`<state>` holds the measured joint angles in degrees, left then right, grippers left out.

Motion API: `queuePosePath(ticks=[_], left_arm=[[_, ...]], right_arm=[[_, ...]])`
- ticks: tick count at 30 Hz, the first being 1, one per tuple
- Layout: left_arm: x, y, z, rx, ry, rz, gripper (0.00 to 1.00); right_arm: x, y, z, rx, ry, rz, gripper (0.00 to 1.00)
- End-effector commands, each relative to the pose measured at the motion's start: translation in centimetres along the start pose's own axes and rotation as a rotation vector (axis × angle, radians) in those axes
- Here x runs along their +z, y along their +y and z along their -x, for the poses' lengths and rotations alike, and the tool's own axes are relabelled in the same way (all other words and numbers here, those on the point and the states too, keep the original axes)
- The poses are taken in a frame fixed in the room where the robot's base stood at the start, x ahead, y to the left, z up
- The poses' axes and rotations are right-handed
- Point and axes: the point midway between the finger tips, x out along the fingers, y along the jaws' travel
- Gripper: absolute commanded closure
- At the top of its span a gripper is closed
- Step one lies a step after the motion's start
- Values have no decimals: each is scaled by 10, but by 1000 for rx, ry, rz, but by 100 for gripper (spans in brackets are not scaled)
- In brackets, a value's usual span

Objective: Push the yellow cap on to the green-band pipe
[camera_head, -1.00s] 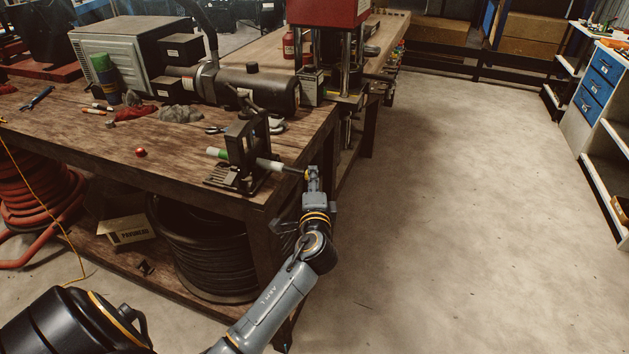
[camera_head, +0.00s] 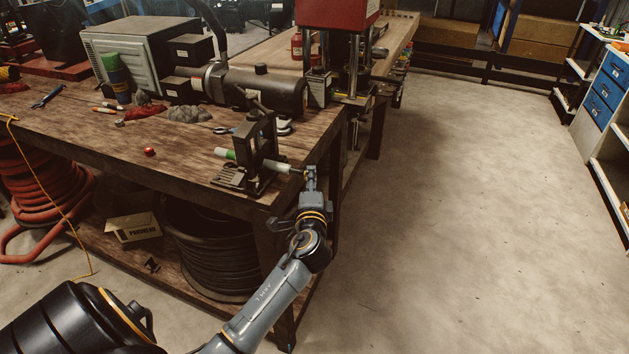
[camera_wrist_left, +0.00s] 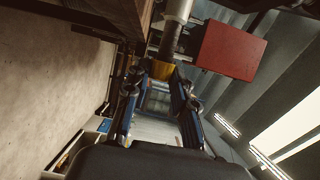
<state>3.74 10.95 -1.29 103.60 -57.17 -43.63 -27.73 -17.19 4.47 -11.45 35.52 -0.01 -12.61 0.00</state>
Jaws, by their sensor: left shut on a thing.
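The pipe (camera_head: 255,163) with a green band lies roughly level in a dark clamp stand (camera_head: 262,150) at the bench's near corner. My left gripper (camera_head: 308,172) is at that end, shut on the yellow cap (camera_wrist_left: 160,70). In the left wrist view the cap sits between the fingertips, in line with the pipe's dark end (camera_wrist_left: 172,40) and seemingly against it. How far the cap is over the pipe is hidden. My right gripper is not in view.
The wooden bench (camera_head: 80,140) carries a dark cylindrical machine (camera_head: 265,90), a red press (camera_head: 336,12), a small red ball (camera_head: 149,152) and loose tools. Coiled black hose (camera_head: 210,255) is under it. The floor to the right is clear.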

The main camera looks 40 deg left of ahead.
Motion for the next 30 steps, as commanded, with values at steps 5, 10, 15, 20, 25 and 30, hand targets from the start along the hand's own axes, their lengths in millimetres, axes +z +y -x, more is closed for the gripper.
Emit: queuePosePath(ticks=[5, 10, 15, 20, 25, 30], left_arm=[[3, -1, -1, -2, -6, -1, 85], [3, -1, -1, -2, -5, -1, 57], [2, -1, -1, -1, -4, 0, 49], [1, 0, 0, -1, -3, 0, 49], [1, 1, 13, 1, 0, 1, 49], [1, 2, 47, 4, -1, 2, 49]], right_arm=[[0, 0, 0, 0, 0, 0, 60], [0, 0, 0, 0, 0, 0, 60], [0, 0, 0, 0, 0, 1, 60], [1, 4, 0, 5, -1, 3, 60], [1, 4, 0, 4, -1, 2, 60], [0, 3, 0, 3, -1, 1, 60]])
